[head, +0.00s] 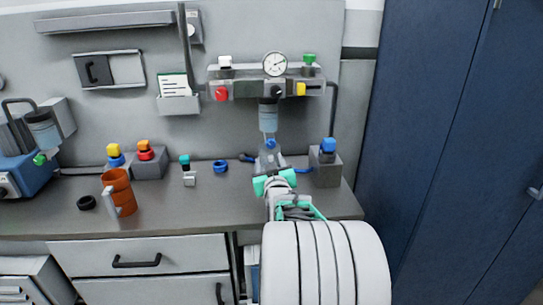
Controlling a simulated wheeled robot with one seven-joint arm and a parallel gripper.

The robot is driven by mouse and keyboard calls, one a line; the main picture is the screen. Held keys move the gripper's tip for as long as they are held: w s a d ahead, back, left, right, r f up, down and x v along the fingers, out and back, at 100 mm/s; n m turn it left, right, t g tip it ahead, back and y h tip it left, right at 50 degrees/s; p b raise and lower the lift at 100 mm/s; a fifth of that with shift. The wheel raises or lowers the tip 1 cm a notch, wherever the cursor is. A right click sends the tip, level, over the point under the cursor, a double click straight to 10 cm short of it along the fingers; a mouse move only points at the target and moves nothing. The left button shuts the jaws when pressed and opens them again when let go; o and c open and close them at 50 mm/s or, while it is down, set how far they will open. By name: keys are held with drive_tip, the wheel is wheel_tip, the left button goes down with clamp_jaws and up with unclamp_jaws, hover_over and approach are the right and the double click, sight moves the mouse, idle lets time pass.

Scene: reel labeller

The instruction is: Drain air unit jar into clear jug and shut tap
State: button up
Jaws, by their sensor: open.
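The air unit (245,89) is on the back wall, with a round gauge (275,64) on top. Its bluish see-through jar (268,117) hangs below it. A small blue tap (270,144) shows at the jar's lower end; I cannot tell how it is turned. A pale, see-through shape (265,160) below the tap looks like the clear jug, partly hidden by my gripper. My gripper (273,182), with teal fingers, is open in front of that shape. I cannot tell whether it touches it, nor any liquid level.
An orange mug (117,192) and a black ring (87,202) are at the left of the bench (210,215). A blue ring (221,166) lies left of my gripper. A grey block with a blue knob (327,165) is on the right. The bench's front middle is clear.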

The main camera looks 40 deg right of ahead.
sight(271, 146)
drive_tip(key=shift+h, duration=0.5)
drive_tip(key=x, duration=0.5)
drive_tip(key=s+d+p+x, duration=0.1)
drive_tip(key=x, duration=0.2)
drive_tip(key=shift+w+d+r, duration=0.15)
drive_tip(key=shift+d+r, duration=0.05)
drive_tip(key=shift+r, duration=0.2)
clamp_jaws()
